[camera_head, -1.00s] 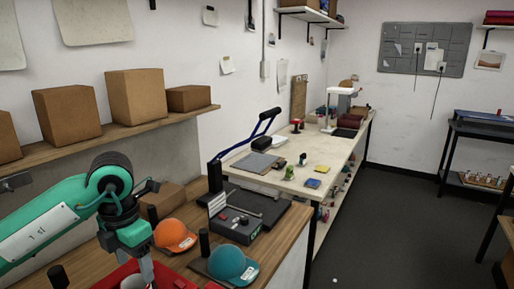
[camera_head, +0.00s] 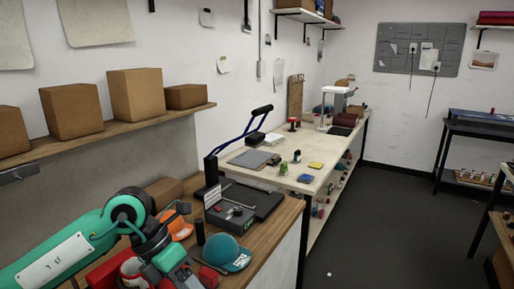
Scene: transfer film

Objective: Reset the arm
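My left arm comes in from the lower left in the head view. Its green and black wrist (camera_head: 165,252) is low over the wooden counter, and its gripper fingers are hidden or cut off at the bottom edge. A teal cap (camera_head: 228,252) lies on the counter just right of the wrist. An orange cap (camera_head: 178,226) lies behind the wrist and is partly covered by it. A heat press (camera_head: 236,212) with a blue lever handle stands behind the caps. My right gripper does not show.
A wooden shelf with several cardboard boxes (camera_head: 137,94) runs along the left wall. A pale workbench (camera_head: 285,178) with small items stands beyond the press. The dark floor (camera_head: 385,230) to the right is clear.

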